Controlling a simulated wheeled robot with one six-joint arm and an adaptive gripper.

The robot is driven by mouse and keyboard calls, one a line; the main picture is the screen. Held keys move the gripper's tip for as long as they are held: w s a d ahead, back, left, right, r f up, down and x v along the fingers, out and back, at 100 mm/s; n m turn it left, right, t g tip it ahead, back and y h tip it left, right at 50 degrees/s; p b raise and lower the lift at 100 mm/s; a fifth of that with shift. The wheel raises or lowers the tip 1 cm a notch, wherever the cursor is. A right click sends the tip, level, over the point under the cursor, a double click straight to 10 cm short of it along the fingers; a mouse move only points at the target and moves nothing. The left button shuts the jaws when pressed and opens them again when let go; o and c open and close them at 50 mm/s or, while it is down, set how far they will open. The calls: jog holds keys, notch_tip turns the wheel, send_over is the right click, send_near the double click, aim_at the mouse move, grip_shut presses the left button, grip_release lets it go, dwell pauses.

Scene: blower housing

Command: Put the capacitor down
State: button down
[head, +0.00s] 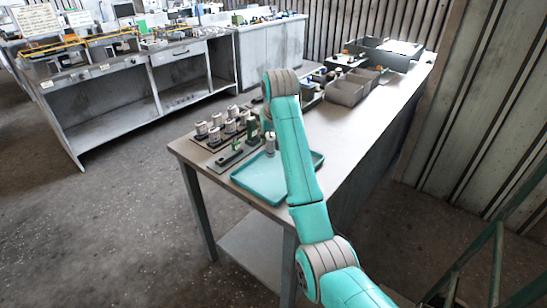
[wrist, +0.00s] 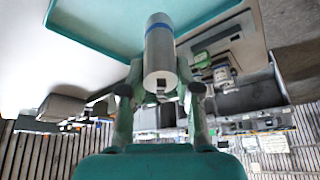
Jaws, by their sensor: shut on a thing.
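The capacitor is a silver cylinder with a blue band, and it shows large in the wrist view (wrist: 160,55). My gripper (wrist: 160,90) is shut on it, one finger on each side near its lower end in that picture. In the head view the capacitor (head: 270,143) appears as a small grey cylinder at the far side of the teal tray (head: 258,187). The tray's teal surface is behind the capacitor in the wrist view. I cannot tell whether the capacitor touches the tray. My arm hides the tray's middle right and most of my gripper in the head view.
Several similar cylinders (head: 215,133) stand in a holder left of the tray. Grey bins (head: 345,92) stand farther back on the table (head: 335,130). The visible front part of the tray is empty. A second workbench (head: 110,110) stands across the floor.

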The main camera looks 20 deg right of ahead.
aim_at(272, 151)
jog(key=shift+w+f, duration=0.2)
jog(key=shift+w, duration=0.1)
jog(key=shift+f, duration=0.35)
notch_tip(272, 151, down, 9)
jog(key=shift+r, duration=0.1)
jog(key=c, duration=0.8)
grip_release()
jog(key=v, duration=1.2)
